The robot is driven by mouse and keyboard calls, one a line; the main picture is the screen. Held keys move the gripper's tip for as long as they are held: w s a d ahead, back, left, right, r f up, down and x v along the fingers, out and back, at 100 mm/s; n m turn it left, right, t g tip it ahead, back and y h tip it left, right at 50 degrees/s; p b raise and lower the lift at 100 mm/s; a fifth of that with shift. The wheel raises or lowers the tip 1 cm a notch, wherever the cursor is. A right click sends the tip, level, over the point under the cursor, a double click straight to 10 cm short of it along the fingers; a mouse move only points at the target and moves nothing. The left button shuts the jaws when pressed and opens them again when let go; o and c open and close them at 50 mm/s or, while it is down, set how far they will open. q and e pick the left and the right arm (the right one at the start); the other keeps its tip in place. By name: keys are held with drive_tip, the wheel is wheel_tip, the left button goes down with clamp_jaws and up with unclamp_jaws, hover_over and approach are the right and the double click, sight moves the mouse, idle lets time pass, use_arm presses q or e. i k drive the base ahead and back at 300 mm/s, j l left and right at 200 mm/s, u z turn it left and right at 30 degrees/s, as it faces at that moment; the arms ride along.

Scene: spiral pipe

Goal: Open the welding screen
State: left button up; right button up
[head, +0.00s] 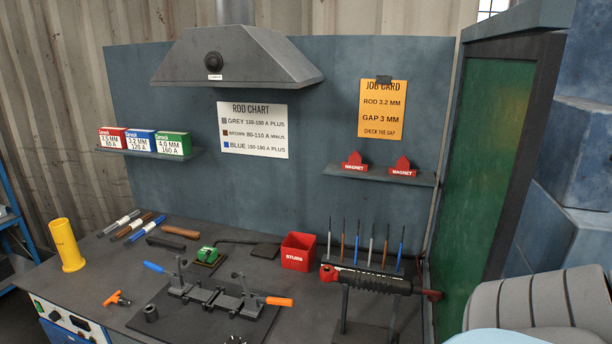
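The welding screen (480,190) is a green panel in a dark frame at the right of the head view. It stands at the right end of the bench, at an angle to the back wall. Its lower right part is hidden behind a grey ribbed shape. I see no handle on it that I can make out. Neither of my grippers can be made out in this view.
The bench (80,270) holds a clamp fixture (215,295), a red stub box (298,251), several upright rods (371,245) and a yellow tube (66,245). A black and red tool (370,281) lies near the screen. A grey ribbed shape (540,305) fills the lower right.

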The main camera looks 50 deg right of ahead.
sight(507, 87)
drive_tip(key=z, duration=2.65)
